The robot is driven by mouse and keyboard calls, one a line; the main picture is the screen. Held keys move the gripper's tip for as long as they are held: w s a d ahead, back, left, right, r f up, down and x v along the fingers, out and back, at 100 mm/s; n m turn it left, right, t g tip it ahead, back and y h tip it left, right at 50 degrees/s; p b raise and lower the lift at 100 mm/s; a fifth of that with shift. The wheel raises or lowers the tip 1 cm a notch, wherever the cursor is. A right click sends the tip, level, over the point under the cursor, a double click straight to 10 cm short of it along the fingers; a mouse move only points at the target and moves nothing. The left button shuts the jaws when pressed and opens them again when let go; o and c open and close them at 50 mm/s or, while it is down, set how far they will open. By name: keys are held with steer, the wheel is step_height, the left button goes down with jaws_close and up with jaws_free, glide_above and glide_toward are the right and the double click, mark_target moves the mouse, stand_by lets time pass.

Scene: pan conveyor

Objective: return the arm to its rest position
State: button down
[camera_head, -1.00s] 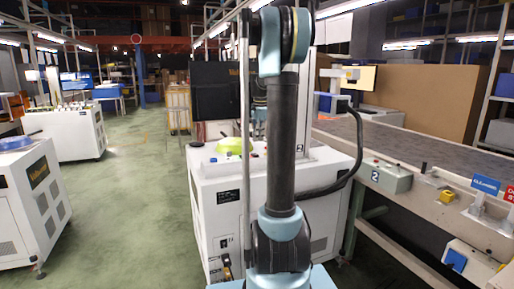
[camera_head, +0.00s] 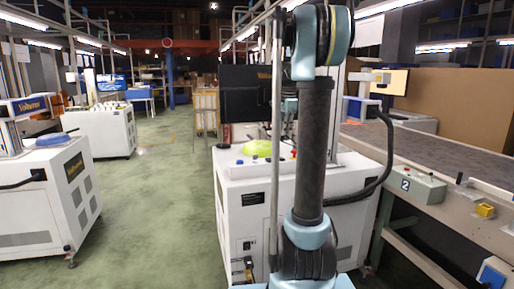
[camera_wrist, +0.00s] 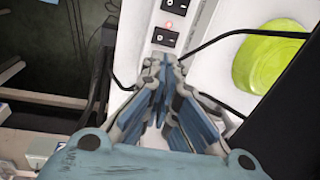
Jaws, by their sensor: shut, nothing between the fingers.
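My arm stands upright in the middle of the head view, in front of a white machine cabinet. In the wrist view my gripper (camera_wrist: 162,75) is shut with its fingers together and nothing between them. Its tips point toward a white panel with black rocker switches (camera_wrist: 165,38) and a small red light. A lime-green round object (camera_wrist: 270,57) lies to the right of the fingers, apart from them. In the head view the gripper cannot be made out behind the arm.
The white cabinet (camera_head: 240,215) with the green object (camera_head: 257,148) on top stands close ahead. A conveyor (camera_head: 440,155) with control box 2 (camera_head: 418,186) runs along the right. Other white machines (camera_head: 50,200) stand at left. Green floor (camera_head: 150,215) is clear between.

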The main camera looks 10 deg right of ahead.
steer(key=s+a+f+n, duration=0.2)
steer(key=s+a+n, duration=0.2)
steer(key=s, duration=0.8)
steer(key=s+a+f+n, duration=0.2)
steer(key=s+f+n, duration=0.4)
steer(key=s+f, duration=0.4)
steer(key=s+a+f+n, duration=0.2)
steer(key=s+f+n, duration=0.4)
steer(key=s+f, duration=0.5)
steer(key=s, duration=0.7)
steer(key=shift+a+t, duration=0.25)
steer(key=shift+t, duration=0.15)
